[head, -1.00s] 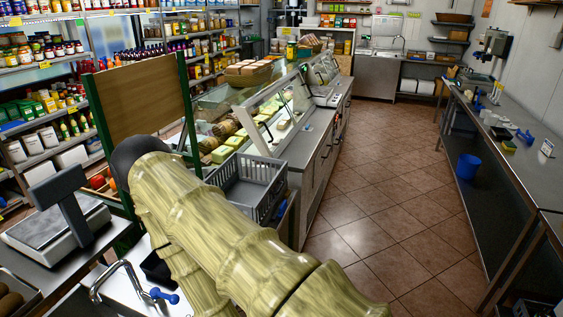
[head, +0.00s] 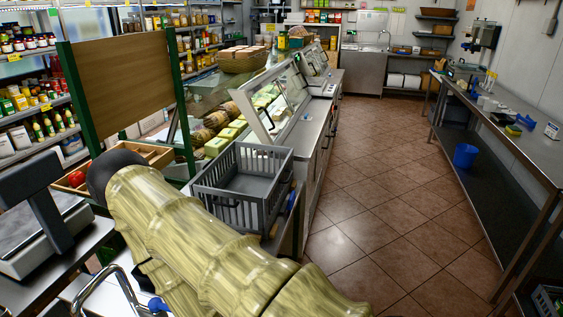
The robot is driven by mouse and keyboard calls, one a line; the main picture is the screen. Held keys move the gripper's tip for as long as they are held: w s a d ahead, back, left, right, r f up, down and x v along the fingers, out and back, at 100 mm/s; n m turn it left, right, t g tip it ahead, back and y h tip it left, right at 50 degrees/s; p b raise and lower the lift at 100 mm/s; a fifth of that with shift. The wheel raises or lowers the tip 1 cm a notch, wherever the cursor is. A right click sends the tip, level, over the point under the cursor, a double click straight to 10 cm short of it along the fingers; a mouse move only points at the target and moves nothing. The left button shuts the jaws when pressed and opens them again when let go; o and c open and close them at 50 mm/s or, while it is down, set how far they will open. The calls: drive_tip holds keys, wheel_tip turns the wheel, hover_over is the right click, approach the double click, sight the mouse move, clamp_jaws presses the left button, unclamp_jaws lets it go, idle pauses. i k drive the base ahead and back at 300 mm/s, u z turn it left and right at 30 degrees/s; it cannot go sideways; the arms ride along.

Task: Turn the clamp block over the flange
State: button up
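I cannot make out a clamp block or a flange for certain. At the bottom left, a bent chrome tube (head: 127,287) and a small blue part (head: 157,304) stand at a pale counter top, cut by the picture's lower edge. My arm, in a yellow-green ribbed cover, crosses the lower middle and hides what lies behind it. My gripper is not in view, so its state and any contact are hidden.
A grey scale (head: 35,225) stands at the left edge. A grey crate (head: 213,192) is just beyond my arm, before the glass display counter (head: 262,118). A long steel bench (head: 500,125) with a blue bucket (head: 466,156) below lines the right. The tiled floor (head: 380,170) between is clear.

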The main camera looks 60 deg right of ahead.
sight(293, 196)
drive_tip(key=z, duration=1.85)
